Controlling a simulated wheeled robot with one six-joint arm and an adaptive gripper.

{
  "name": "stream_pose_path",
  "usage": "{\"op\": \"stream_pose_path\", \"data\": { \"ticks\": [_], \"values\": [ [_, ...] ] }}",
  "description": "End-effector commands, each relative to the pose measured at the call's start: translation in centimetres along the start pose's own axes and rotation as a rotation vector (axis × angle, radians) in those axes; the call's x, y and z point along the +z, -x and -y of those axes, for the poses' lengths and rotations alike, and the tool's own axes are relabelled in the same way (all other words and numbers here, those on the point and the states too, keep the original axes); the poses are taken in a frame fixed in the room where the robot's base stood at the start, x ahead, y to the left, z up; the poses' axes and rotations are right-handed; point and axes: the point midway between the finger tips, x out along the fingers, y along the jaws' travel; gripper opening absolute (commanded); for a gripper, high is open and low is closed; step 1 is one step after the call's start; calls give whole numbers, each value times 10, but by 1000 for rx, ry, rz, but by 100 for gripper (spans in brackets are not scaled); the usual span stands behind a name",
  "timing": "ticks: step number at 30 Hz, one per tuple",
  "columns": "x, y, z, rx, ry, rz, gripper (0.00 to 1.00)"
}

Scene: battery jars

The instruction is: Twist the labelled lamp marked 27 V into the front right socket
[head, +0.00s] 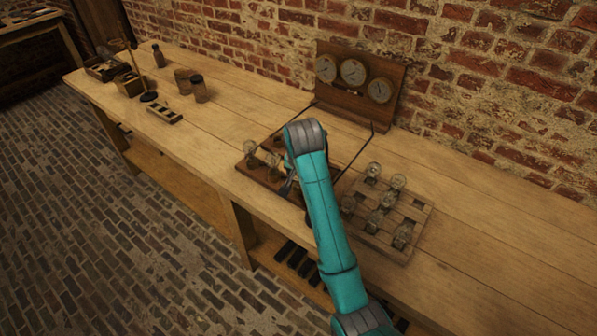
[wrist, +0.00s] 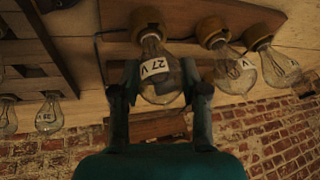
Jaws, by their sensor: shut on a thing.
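The lamp marked 27 V (wrist: 161,82) is a clear glass bulb with a white label, in the middle of the wrist view. My gripper (wrist: 160,70) is shut on its glass, one finger on each side. The lamp's neck meets a round wooden socket (wrist: 148,20); how deeply it is seated I cannot tell. Two more labelled lamps (wrist: 226,60) and (wrist: 275,60) stand in sockets beside it. In the head view the socket board (head: 258,178) is partly hidden behind my arm, with my gripper (head: 289,184) at its right part. The held lamp is hidden there.
A wooden rack (head: 412,228) with several lamps stands right of my arm. A panel with three dials (head: 357,85) stands behind, against the brick wall. Jars (head: 200,90) and small wooden boxes (head: 105,68) stand at the bench's far left. The bench's right end is clear.

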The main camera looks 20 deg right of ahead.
Motion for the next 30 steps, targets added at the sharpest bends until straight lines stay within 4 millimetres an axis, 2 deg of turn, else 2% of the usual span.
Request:
{"op": "stream_pose_path", "data": {
  "ticks": [13, 24, 30],
  "values": [
    [1, -1, 0, 34, -76, -14, 14],
    [2, -1, 0, 186, -438, -93, 14],
    [2, -1, -1, 211, -498, -107, 14]
  ]
}}
